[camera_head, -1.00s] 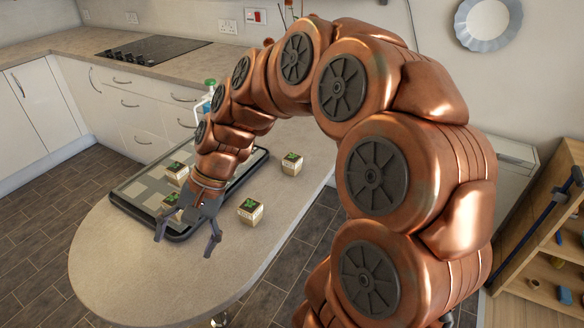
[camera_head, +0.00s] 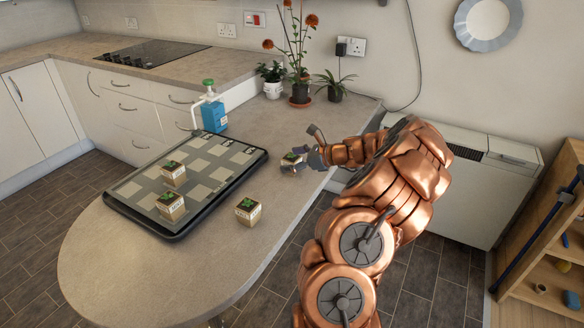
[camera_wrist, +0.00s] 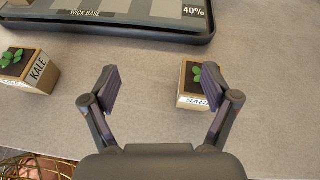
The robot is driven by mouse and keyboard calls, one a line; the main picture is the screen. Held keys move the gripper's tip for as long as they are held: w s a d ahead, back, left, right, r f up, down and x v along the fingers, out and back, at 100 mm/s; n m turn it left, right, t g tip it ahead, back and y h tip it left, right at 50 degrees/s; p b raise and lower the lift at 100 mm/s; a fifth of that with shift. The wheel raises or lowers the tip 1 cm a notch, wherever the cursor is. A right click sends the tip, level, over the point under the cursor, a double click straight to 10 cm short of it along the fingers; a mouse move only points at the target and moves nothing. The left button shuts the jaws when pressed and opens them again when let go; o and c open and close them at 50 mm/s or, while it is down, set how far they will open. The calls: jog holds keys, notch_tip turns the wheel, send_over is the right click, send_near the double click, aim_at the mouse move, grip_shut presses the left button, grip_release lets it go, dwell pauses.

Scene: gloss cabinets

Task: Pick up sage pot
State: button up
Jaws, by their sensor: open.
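The sage pot, a small tan cube with a green sprout, stands upright on the counter to the right of the tray. In the wrist view the sage pot (camera_wrist: 187,87) sits by my right finger, which partly covers it and its label, reading "SAG". It shows in the head view (camera_head: 291,158), also partly covered by my gripper. My gripper (camera_wrist: 159,82) is open and empty, its fingers spread above bare counter. The pot is off-centre between them, toward the right finger. Whether that finger touches it I cannot tell. The gripper also shows in the head view (camera_head: 301,150).
A kale pot (camera_wrist: 31,72) stands on the counter, also in the head view (camera_head: 248,210). A black-rimmed tray (camera_head: 190,226) holds two pots (camera_head: 173,174) (camera_head: 171,206). A blue bottle (camera_head: 214,116) and potted plants (camera_head: 299,92) stand behind. Front counter is clear.

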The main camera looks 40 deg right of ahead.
aim_at(291, 162)
jog(key=d+f+m, duration=0.1)
jog(key=d, duration=0.1)
jog(key=s+d+f+h, duration=0.1)
jog(key=d, duration=0.1)
jog(key=s+d+f+m, duration=0.1)
jog(key=shift+s+d+f+m+t+h, duration=0.1)
jog(key=shift+s+d+m+t+h, duration=0.1)
jog(key=shift+d+m+t+h, duration=0.15)
jog(key=shift+x, duration=1.1)
jog(key=shift+r+p+x, duration=0.15)
jog(key=shift+p+x, duration=0.05)
jog(key=shift+x, duration=1.15)
jog(key=shift+r+p+x, duration=0.1)
jog(key=shift+p+x, duration=0.05)
jog(key=shift+x, duration=1.2)
jog(key=shift+w+d, duration=0.1)
jog(key=shift+w, duration=0.05)
jog(key=c, duration=1.3)
